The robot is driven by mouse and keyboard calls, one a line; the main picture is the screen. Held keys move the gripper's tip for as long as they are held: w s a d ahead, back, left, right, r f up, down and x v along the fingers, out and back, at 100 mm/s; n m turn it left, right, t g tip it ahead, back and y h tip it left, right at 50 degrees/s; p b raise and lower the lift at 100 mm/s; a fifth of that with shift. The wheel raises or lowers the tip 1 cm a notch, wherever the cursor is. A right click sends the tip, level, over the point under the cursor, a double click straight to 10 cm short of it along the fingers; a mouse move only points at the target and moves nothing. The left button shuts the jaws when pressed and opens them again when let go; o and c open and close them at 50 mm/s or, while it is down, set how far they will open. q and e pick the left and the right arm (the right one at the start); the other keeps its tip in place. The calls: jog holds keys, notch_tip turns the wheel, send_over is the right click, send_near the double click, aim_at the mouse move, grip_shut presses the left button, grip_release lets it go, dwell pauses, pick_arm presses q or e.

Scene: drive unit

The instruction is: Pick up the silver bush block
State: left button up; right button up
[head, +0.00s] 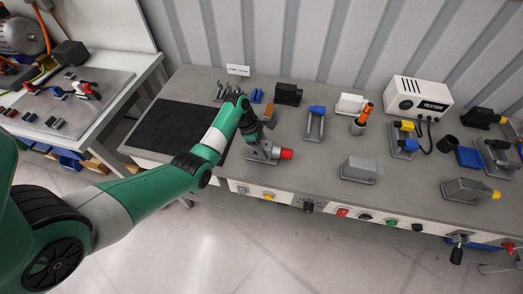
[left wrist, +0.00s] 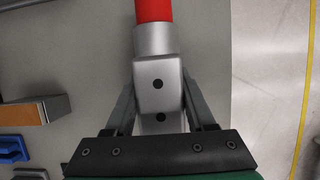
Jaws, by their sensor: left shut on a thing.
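A silver block with a red cylindrical end (head: 268,151) is at the front of the grey workbench, left of the middle. My left gripper (head: 254,134) is over it, reaching in from the left. In the left wrist view the same silver block (left wrist: 157,82) has two dark holes, with its red end pointing away from the gripper. My left gripper's fingers (left wrist: 160,112) are shut on its two sides. The lower part of the block is hidden, and I cannot tell whether it is clear of the bench. My right gripper is not in view.
Grey blocks, one plain (head: 360,169) and one with a yellow end (head: 468,190), stand to the right. A white tester box (head: 418,97) and an orange-topped part (head: 363,118) stand farther back. A black mat (head: 172,127) lies left. A wooden-faced block (left wrist: 36,110) is near the gripper.

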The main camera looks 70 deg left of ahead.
aim_at(265, 145)
pick_arm(q)
grip_shut()
jog(key=shift+r, duration=0.1)
jog(key=shift+r+p, duration=0.35)
jog(key=shift+r, duration=0.15)
notch_tip(265, 145, up, 3)
jog(key=shift+s+d+p, duration=0.1)
jog(key=shift+p, duration=0.75)
jog(key=s+d+r+p, duration=0.8)
jog(key=s+r+p, duration=0.1)
jog(key=s+p, duration=0.1)
jog(key=shift+s+p, duration=0.4)
jog(key=shift+s, duration=0.2)
